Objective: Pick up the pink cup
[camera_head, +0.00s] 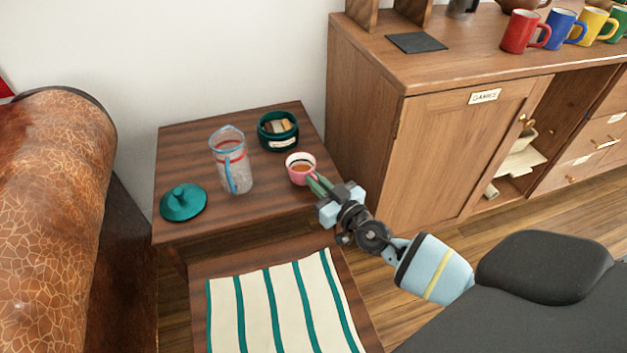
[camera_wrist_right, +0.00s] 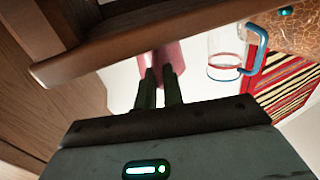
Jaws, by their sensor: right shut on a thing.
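The pink cup (camera_head: 297,174) is upright, with something brown inside, over the right part of the small dark wooden side table (camera_head: 185,233). My right gripper (camera_head: 314,182) reaches it from the lower right. Its green fingers are shut on the near side of the cup. In the right wrist view the pink cup (camera_wrist_right: 175,54) shows just beyond the fingertips (camera_wrist_right: 159,72), partly hidden by them. I cannot tell whether the cup touches the table. My left gripper is not in view.
A clear pitcher (camera_head: 233,165) with a blue handle, a dark green container (camera_head: 278,133) and a teal lid (camera_head: 183,202) stand on the table. A wooden cabinet (camera_head: 430,150) stands close on the right, a brown leather sofa (camera_head: 50,190) on the left.

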